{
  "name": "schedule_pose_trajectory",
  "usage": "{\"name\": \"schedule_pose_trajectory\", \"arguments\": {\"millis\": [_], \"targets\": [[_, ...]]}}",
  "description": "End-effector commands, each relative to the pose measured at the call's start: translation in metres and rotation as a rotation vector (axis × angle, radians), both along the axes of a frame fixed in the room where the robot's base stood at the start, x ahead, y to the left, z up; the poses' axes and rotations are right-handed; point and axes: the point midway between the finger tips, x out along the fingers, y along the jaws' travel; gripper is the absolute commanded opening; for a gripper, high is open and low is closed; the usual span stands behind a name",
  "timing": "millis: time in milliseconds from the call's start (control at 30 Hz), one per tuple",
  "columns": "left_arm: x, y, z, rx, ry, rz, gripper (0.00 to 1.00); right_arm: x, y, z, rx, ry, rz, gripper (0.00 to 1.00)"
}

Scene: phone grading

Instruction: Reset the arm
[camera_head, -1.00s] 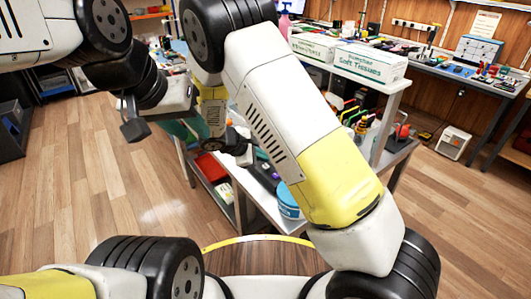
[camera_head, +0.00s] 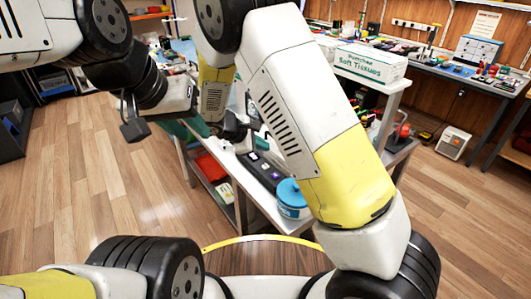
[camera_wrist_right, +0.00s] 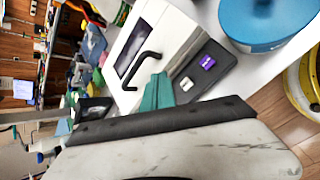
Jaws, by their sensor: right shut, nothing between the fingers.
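My right arm crosses the middle of the head view, with its gripper (camera_head: 236,132) above the near edge of the white-topped workbench (camera_head: 246,184). The right gripper is shut and empty. My left gripper (camera_head: 134,128) hangs over the floor, left of the bench, and its finger opening cannot be made out. In the right wrist view, a grey, black-edged part fills the bottom, with a teal piece (camera_wrist_right: 157,92) above it. A dark tray (camera_wrist_right: 204,68) with a purple-screened item and a small white item lies on the bench there.
A blue round tub (camera_head: 290,194) stands at the bench's near end and shows large in the wrist view (camera_wrist_right: 268,20). A tissue box (camera_head: 370,63) sits on the upper shelf. A red bin (camera_head: 213,169) is on the lower shelf. The wooden floor at left is clear.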

Motion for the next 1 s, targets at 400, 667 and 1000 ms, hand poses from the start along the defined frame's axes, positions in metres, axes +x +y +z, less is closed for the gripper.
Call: {"name": "schedule_pose_trajectory", "arguments": {"millis": [400,667,1000], "targets": [[0.000,0.000,0.000,0.000,0.000,0.000,0.32,-0.020,-0.039,0.038,0.177,0.000,-0.187,0.00],[0.000,0.000,0.000,0.000,0.000,0.000,0.32,-0.080,-0.101,0.107,0.544,-0.023,-0.534,0.00],[0.000,0.000,0.000,0.000,0.000,0.000,0.32,-0.176,-0.146,0.183,1.004,-0.126,-0.892,0.00]]}}
